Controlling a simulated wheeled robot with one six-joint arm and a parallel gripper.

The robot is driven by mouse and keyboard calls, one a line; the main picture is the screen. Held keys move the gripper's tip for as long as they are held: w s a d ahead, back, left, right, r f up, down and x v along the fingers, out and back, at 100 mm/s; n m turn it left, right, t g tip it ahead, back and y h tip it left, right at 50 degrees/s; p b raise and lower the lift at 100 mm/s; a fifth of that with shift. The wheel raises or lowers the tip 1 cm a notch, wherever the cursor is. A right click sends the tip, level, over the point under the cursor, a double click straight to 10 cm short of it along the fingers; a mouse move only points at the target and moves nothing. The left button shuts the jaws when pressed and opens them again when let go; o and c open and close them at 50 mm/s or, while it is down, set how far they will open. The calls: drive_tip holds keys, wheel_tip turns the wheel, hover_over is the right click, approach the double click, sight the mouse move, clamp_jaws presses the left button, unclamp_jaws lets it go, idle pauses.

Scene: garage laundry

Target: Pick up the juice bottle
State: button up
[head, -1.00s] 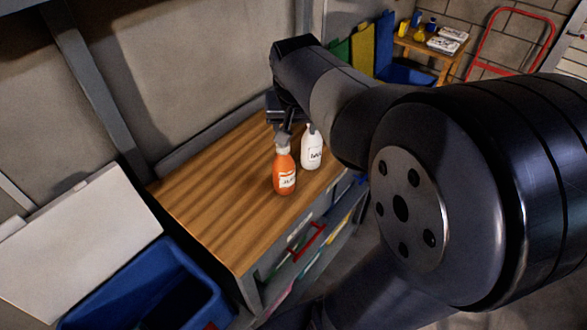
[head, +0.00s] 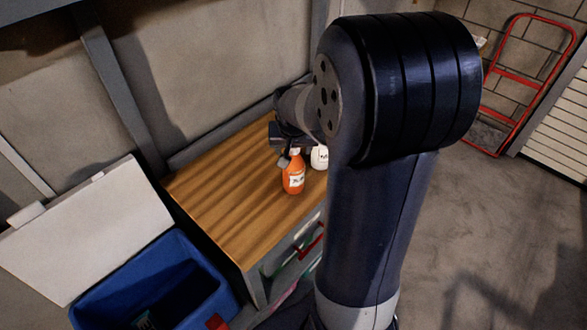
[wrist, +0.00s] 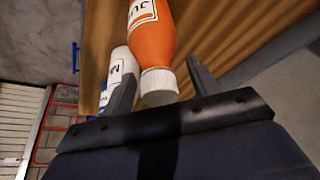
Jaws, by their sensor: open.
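The orange juice bottle (head: 293,178) stands upright on the wooden workbench (head: 225,205), with a white label. In the wrist view the juice bottle (wrist: 150,35) shows its white cap between the two fingers of my gripper (wrist: 158,85). My gripper is open, with its fingers on either side of the cap, and I see no firm contact. In the head view my gripper (head: 288,158) is at the top of the bottle and hides its cap.
A white bottle (head: 319,157) stands close to the right of the juice bottle; it also shows beside the left finger in the wrist view (wrist: 121,65). A blue bin (head: 150,285) with a raised white lid stands left of the bench. The bench's left part is clear.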

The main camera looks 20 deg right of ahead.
drive_tip(key=shift+c, duration=0.3)
clamp_jaws()
idle(0.4)
